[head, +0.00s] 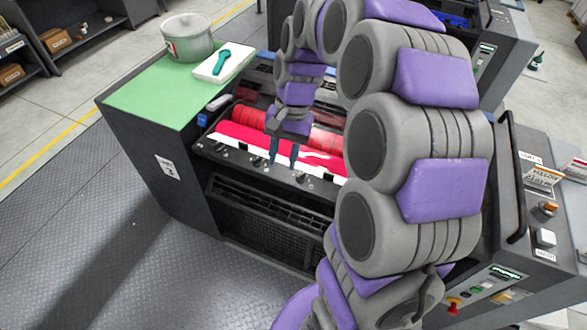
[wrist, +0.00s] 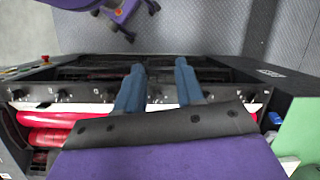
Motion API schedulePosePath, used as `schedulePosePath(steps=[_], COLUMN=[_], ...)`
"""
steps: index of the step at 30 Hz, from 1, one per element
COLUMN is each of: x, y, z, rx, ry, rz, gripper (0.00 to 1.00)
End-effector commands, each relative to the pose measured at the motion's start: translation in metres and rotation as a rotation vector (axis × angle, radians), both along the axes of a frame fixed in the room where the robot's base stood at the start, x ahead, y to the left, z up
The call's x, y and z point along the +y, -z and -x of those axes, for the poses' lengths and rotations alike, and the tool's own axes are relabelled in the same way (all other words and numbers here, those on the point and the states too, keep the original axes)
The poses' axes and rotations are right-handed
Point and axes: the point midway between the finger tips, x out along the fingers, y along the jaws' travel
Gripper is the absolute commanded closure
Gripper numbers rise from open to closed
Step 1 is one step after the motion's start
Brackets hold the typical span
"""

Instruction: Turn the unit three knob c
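The ink unit (head: 290,215) is a dark machine with red rollers (head: 322,139) behind a front rail. A row of small dark knobs runs along this rail; one near the left end (head: 222,147) and one near the right (head: 300,177) show in the head view. In the wrist view, knobs show left of the fingers (wrist: 64,95) and right of them. I cannot read which is knob c. My gripper (head: 283,163) is over the middle of the rail, its two blue fingers apart with nothing between them. The fingers (wrist: 160,68) hide part of the row. Contact is not visible.
A green top (head: 150,95) to the left holds a metal pot (head: 188,40) and a white tray (head: 222,65) with a teal tool. A control panel with buttons (head: 546,238) stands at the right. My arm covers the unit's right side. The floor in front is clear.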

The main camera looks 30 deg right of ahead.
Motion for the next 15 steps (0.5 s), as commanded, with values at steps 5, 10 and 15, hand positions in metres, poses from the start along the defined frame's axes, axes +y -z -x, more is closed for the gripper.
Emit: schedulePosePath(steps=[5, 10, 15], x=[-0.065, -0.102, -0.116], y=[0.014, 0.032, 0.047], z=[-0.048, -0.081, -0.097], rx=[0.040, 0.082, 0.105], ry=[0.231, 0.427, 0.566], rz=[-0.036, -0.036, -0.018], gripper=[0.63, 0.63, 0.63])
